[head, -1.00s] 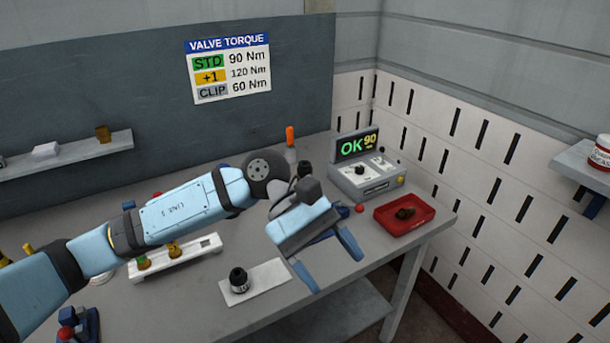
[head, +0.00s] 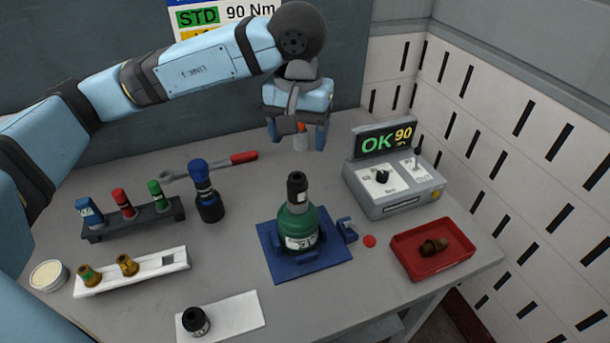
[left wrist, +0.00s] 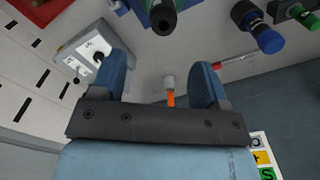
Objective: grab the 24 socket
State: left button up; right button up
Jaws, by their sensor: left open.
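My left gripper (head: 298,138) is open and empty, fingers pointing down, at the back of the table. An orange-and-grey upright piece (head: 302,142) shows between its fingers, apart from them; it also shows in the left wrist view (left wrist: 170,88). A dark rack (head: 135,222) holds a blue (head: 90,213), a red (head: 123,203) and a green (head: 159,196) socket-like piece. A larger black-and-blue piece (head: 207,192) stands beside it. A black piece (head: 195,321) sits on a white sheet. I cannot read a 24 on any. My right gripper is not in view.
A green cylinder (head: 298,228) with a black top stands on a blue base (head: 280,265). A torque unit (head: 395,180) reads OK 90. A red tray (head: 433,262) holds brown fittings. A red-handled wrench (head: 244,157) lies behind the rack. A white holder (head: 135,275) carries brass fittings.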

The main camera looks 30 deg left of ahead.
pick_arm(q)
send_over(298, 185)
notch_tip(298, 185, down, 6)
jog(key=shift+w+f+p, duration=0.15)
jog(key=shift+p, duration=0.2)
jog(key=shift+f, duration=0.3)
jog(key=shift+a+f+p, duration=0.15)
jog(key=shift+f+p, duration=0.15)
jog(key=shift+f, duration=0.3)
notch_tip(298, 185, down, 4)
jog(key=shift+w+a+f+p, duration=0.15)
jog(key=shift+p, duration=0.35)
jog(key=shift+c, duration=0.5)
jog(key=c, duration=1)
